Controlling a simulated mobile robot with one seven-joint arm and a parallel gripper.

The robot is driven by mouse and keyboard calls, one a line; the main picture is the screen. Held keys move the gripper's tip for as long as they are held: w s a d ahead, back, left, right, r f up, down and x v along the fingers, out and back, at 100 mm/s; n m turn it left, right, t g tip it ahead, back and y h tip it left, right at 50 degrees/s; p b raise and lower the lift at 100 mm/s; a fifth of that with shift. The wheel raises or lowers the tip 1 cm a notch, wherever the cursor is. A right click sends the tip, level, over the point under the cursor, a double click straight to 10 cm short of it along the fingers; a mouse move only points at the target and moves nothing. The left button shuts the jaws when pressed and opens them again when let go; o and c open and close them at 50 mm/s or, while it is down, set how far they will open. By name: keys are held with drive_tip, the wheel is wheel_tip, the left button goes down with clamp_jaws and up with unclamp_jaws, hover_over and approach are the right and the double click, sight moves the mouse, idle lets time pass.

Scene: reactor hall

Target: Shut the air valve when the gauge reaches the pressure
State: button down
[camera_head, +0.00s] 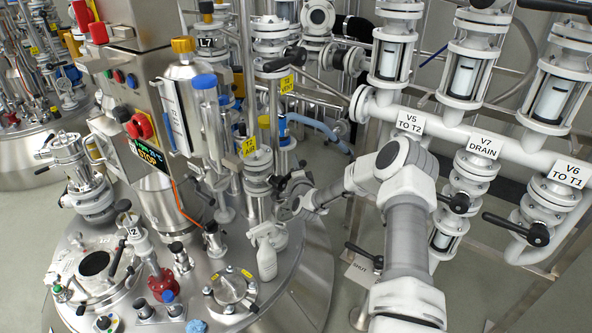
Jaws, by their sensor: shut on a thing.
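My arm reaches in from the lower right, and my gripper (290,208) is at the right side of the steel reactor lid (305,262). The gripper is small and dark here. Its jaws are shut on what looks like a valve handle beside the yellow-tagged flanged pipe stack (258,172). The handle is mostly hidden by the jaws, so its angle cannot be told. No pressure gauge with a readable dial can be made out. A small display panel (150,158) with coloured text is on the steel column.
A "SHUT" plate (362,272) is near my arm.

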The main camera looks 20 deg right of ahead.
drive_tip(key=s+a+r+n+t+y+b, duration=0.1)
drive_tip(key=a+r+n+t+b, duration=0.2)
drive_tip(key=b, duration=1.1)
drive_tip(key=shift+s+r+n+t+y+b, duration=0.35)
drive_tip(key=shift+r+n+t, duration=1.45)
drive_tip(key=shift+r+n, duration=0.6)
drive_tip(key=shift+f, duration=0.1)
drive_tip(key=c, duration=0.7)
unclamp_jaws()
drive_tip(key=shift+f, duration=0.1)
drive_tip(key=shift+s, duration=0.1)
